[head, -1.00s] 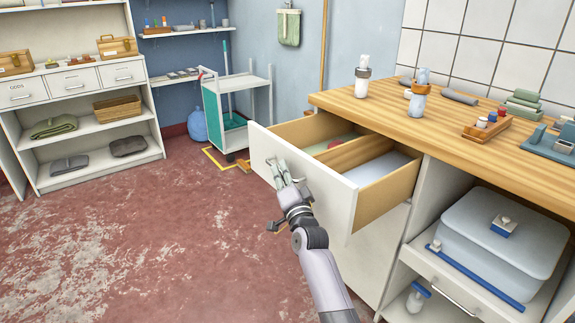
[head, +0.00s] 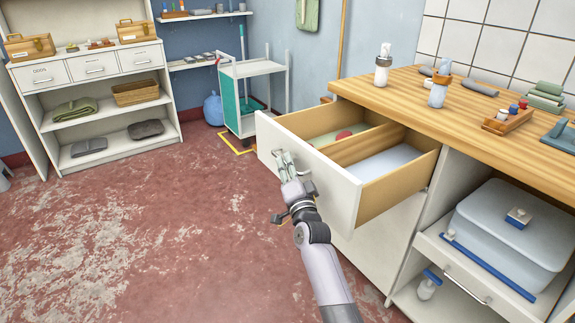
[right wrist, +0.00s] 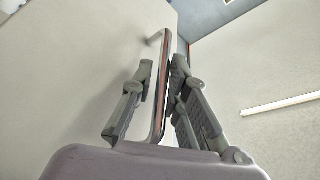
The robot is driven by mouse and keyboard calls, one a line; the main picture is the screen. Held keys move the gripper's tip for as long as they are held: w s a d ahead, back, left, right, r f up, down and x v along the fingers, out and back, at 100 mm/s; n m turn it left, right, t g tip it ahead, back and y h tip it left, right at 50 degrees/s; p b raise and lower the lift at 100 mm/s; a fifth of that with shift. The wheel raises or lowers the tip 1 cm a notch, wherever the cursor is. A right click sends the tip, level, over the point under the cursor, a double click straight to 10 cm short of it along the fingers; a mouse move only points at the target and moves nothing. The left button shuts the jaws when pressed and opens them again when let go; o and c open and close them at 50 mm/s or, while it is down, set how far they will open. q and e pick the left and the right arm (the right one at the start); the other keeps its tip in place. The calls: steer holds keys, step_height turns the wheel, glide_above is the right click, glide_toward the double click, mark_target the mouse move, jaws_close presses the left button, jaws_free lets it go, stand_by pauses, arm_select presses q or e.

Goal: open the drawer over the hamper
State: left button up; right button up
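The drawer (head: 304,176) has a white front and pale wooden sides, and it stands well out from the wood-topped counter. A divider splits it; a green item and a red item (head: 344,135) lie in the far part and a pale blue-white item (head: 385,165) in the near part. My right gripper (head: 287,168) is at the drawer front. In the right wrist view its fingers (right wrist: 163,75) close on both sides of the drawer handle (right wrist: 160,95). A plain white panel (head: 375,240) is below the drawer; no hamper shows plainly. My left gripper is out of view.
The counter (head: 440,112) carries bottles, a small tray and folded cloths. A lidded grey bin (head: 510,235) sits on a pull-out shelf at right. A white trolley (head: 252,95) stands behind the drawer. The red floor at left is clear.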

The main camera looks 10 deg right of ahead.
stand_by(0.3)
steer(key=v, duration=1.2)
steer(key=shift+f, duration=0.1)
